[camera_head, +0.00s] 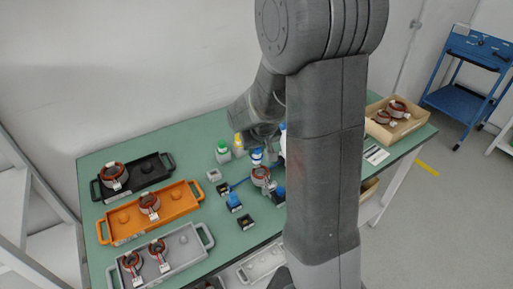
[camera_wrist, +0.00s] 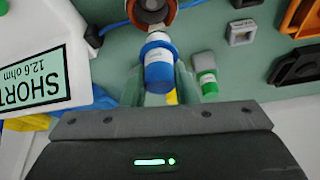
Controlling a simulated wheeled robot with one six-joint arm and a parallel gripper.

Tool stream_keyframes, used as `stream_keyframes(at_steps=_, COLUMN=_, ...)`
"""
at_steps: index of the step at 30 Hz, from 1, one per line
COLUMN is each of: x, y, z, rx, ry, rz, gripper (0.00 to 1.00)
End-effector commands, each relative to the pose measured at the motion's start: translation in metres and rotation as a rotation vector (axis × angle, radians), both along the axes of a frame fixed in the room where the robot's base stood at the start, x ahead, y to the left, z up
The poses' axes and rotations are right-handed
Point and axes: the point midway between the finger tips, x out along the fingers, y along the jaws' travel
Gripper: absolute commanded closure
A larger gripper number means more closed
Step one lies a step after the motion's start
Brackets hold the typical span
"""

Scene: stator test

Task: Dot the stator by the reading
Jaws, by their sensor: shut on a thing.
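My gripper (camera_wrist: 170,74) is shut on a blue dot marker (camera_wrist: 160,68) with a pale label. In the head view my gripper (camera_head: 258,148) holds the marker close to the stator (camera_head: 261,176) on the table. The stator's copper-coloured ring (camera_wrist: 170,8) is cut off at the top edge of the wrist view, just beyond the marker's end; I cannot tell whether they touch. A white meter (camera_wrist: 35,75) reads "SHORT 12.6 ohm". A green-capped marker (camera_head: 222,150) and a yellow one (camera_head: 238,143) stand behind the stator.
Black (camera_head: 148,179), orange (camera_head: 186,209) and grey (camera_head: 198,250) trays with stators lie on the left of the green table (camera_head: 90,170). A wooden box (camera_head: 412,122) with stators is at the right. Small blue and black blocks (camera_head: 234,205) sit near the stator.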

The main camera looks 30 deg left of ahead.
Motion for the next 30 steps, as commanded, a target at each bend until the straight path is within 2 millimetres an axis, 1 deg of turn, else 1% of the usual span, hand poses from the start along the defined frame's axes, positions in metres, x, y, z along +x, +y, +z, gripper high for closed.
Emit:
stream_keyframes(at_steps=17, x=0.0, y=0.0, z=-0.008, rx=-0.001, ry=0.001, rz=0.0, gripper=0.96)
stream_keyframes(at_steps=20, x=0.0, y=0.0, z=-0.007, rx=-0.001, ry=0.001, rz=0.0, gripper=0.96)
stream_keyframes(at_steps=23, x=0.0, y=0.0, z=-0.003, rx=-0.001, ry=0.001, rz=0.0, gripper=0.96)
stream_keyframes(at_steps=30, x=0.0, y=0.0, z=0.017, rx=0.0, ry=0.0, rz=0.0, gripper=0.96)
